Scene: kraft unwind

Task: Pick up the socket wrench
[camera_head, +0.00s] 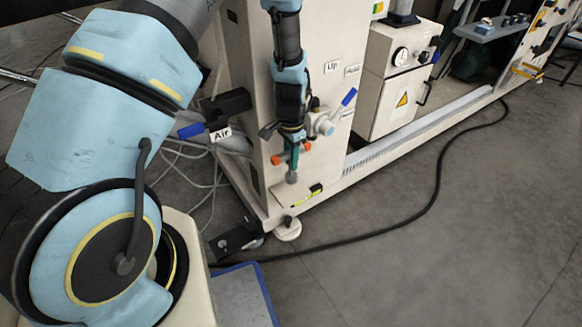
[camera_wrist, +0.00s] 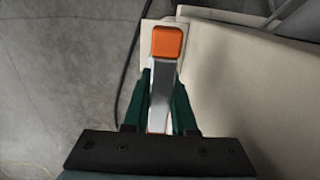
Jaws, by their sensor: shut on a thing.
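The socket wrench is in my gripper (camera_head: 291,150), near the white machine column. In the wrist view, the green fingers of my gripper (camera_wrist: 163,105) are shut on the wrench's metal bar (camera_wrist: 162,80).
A yellow and black item (camera_head: 308,194) lies on the ledge beside the wrench. Blue-handled valves (camera_head: 190,131) flank the white machine column (camera_head: 245,70). A black cable (camera_head: 420,215) runs over the grey floor. A blue-edged surface (camera_head: 240,297) is at the bottom. Floor at the right is open.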

